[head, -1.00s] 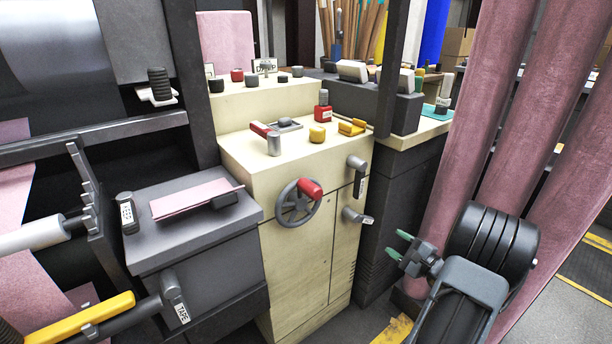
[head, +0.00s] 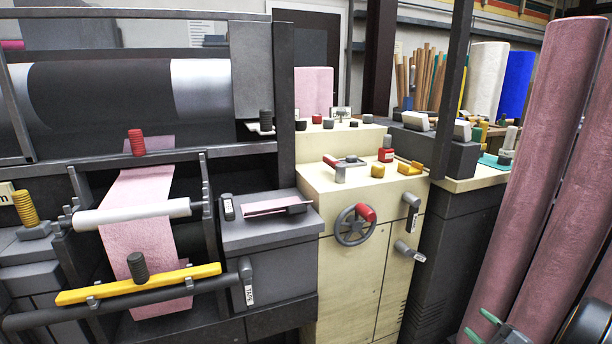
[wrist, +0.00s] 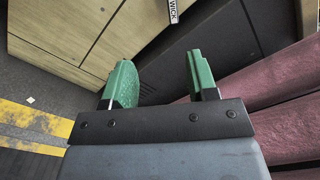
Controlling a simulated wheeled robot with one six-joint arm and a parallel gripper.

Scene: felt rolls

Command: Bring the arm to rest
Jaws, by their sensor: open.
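My gripper (wrist: 160,84) shows in the wrist view with its two green fingers spread apart and nothing between them. Below and beyond it are a dark cabinet side, a cream cabinet front and the floor. In the head view only the green fingertips (head: 487,325) and a piece of my dark arm show at the bottom right corner, in front of the pink felt rolls. The rest of the arm is outside that view.
Tall pink felt rolls (head: 545,190) lean at the right. A cream cabinet (head: 360,275) with a handwheel (head: 355,225) stands in the middle. A machine with a white roller (head: 135,213) and yellow bar (head: 138,284) is at left. Yellow floor marking (wrist: 35,120) shows in the wrist view.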

